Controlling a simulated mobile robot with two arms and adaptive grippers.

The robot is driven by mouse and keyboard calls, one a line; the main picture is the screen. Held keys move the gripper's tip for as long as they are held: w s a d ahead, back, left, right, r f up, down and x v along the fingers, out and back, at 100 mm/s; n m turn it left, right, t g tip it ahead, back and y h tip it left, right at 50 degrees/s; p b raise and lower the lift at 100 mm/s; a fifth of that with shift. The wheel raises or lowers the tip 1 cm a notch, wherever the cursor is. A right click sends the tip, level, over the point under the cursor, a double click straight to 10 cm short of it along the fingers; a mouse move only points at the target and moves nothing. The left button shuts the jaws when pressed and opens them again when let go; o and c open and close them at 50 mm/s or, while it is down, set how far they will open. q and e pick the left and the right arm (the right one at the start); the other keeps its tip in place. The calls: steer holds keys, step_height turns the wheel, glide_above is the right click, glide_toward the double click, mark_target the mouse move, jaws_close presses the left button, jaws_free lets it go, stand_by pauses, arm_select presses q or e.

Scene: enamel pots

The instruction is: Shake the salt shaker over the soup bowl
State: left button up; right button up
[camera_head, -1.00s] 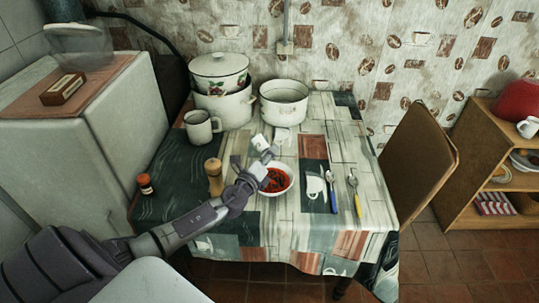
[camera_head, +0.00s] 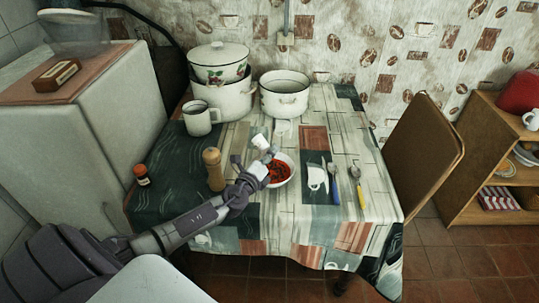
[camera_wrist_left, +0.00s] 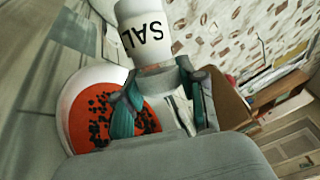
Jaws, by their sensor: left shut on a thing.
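The white salt shaker (camera_head: 260,141), with black letters "SAL" in the left wrist view (camera_wrist_left: 145,38), is held tilted between the fingers of my left gripper (camera_head: 256,158). The gripper is shut on it, and the fingers cover its lower part in the wrist view. The white soup bowl (camera_head: 292,166) holds red soup (camera_head: 279,172) with dark bits; it also shows in the wrist view (camera_wrist_left: 66,98). The shaker is in the air at the bowl's upper left edge in the head view. My right gripper is not in view.
A wooden mill (camera_head: 214,170) and a small red-capped jar (camera_head: 142,175) stand left of the bowl. A mug (camera_head: 198,121), a lidded pot (camera_head: 219,62) and an open pot (camera_head: 285,97) stand behind. A spoon (camera_head: 357,185) and a blue-handled utensil (camera_head: 334,188) lie right.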

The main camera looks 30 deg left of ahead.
arm_select(q)
step_height(320, 180, up, 5)
steer(key=shift+f, duration=0.15)
step_height(320, 180, down, 5)
steer(key=shift+r, duration=0.1)
steer(key=shift+r, duration=0.1)
step_height(320, 180, up, 4)
steer(key=shift+r, duration=0.2)
step_height(320, 180, down, 4)
steer(key=shift+f, duration=0.2)
